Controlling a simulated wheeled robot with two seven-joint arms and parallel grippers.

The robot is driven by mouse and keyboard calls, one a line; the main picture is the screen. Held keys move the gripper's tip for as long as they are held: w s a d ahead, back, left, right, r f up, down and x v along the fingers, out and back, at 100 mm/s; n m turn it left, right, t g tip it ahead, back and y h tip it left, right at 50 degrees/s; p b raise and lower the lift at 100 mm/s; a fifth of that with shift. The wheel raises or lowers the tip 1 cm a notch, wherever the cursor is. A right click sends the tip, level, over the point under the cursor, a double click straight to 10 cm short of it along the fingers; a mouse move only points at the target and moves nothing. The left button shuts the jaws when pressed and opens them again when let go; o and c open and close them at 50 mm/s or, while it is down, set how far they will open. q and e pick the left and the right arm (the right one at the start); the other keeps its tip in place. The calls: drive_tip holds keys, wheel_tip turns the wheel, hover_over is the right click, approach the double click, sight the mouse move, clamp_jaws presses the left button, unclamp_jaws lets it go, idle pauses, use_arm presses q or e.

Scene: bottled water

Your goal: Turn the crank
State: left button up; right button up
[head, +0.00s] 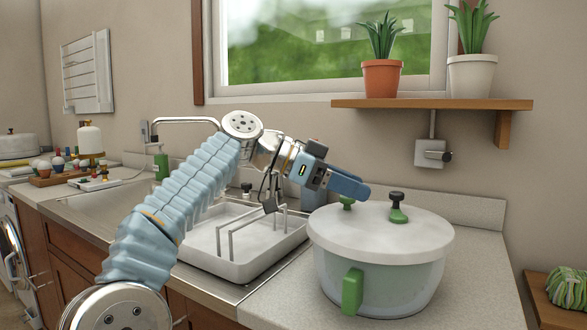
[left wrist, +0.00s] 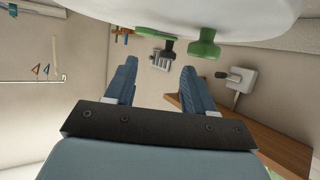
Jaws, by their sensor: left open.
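A white-lidded pot (head: 380,270) with a green side handle stands on the counter at right centre. On its lid are a green knob with a black top (head: 397,208) and a second green piece (head: 346,203), partly hidden by my gripper. I cannot tell for certain which part is the crank. My left gripper (head: 364,190) is just above the lid's far left side, pointing right. In the left wrist view, my left gripper (left wrist: 160,66) is open and empty, with a green knob (left wrist: 205,45) near its right finger. My right gripper is out of view.
A grey wall box (head: 432,153) with a dark lever or plug sits under a wooden shelf (head: 440,104) with two potted plants. A white drying tray (head: 235,268) lies left of the pot, beside the metal sink. Bare counter shows right of the pot.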

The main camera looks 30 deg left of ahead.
use_arm(q)
drive_tip(key=shift+x, duration=1.2)
drive_tip(key=shift+d+n+t, duration=0.25)
drive_tip(key=shift+n+t, duration=0.05)
drive_tip(key=shift+t, duration=0.1)
drive_tip(key=shift+s+d+n+t+y, duration=0.1)
drive_tip(key=shift+s+n+t+y, duration=0.85)
drive_tip(key=shift+n+t, duration=0.2)
drive_tip(key=shift+s+d+n+t+y, duration=0.15)
drive_tip(key=shift+n+t+y, duration=0.3)
drive_tip(key=shift+n+y, duration=0.15)
drive_tip(key=b+v, duration=0.1)
drive_tip(key=v, duration=1.2)
drive_tip(key=shift+s, duration=0.4)
drive_tip(key=shift+n, duration=0.25)
